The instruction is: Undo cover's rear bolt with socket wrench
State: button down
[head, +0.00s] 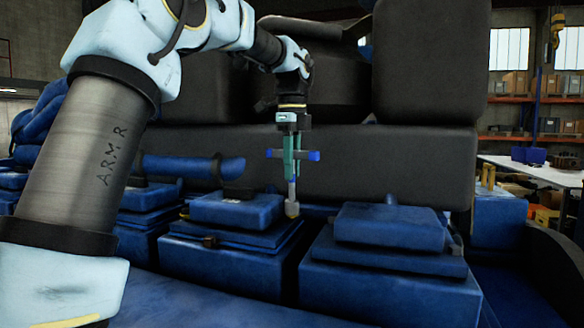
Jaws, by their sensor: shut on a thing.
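My gripper (291,152) points down, with its green fingers closed on the socket wrench (292,192). The wrench hangs upright, its blue-ended crossbar level between the fingers and its grey shaft ending in a dull brass-coloured socket. The socket end appears beside the right rear edge of the middle blue cover (237,209); I cannot tell whether it sits on a bolt. The rear bolt itself cannot be made out. A second blue cover (390,226) is to the right of the wrench, on its own block.
More blue covers (150,196) stand in a row at left. A large dark engine body (390,155) rises close behind the wrench. A white bench (545,172) with parts stands at far right. A gap separates the middle and right blocks.

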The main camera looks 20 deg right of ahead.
jog(key=n, duration=0.4)
jog(key=shift+r+n, duration=0.1)
jog(key=shift+n, duration=0.2)
jog(key=n, duration=0.8)
jog(key=shift+n, duration=0.3)
jog(key=n, duration=0.4)
jog(key=shift+r, duration=0.15)
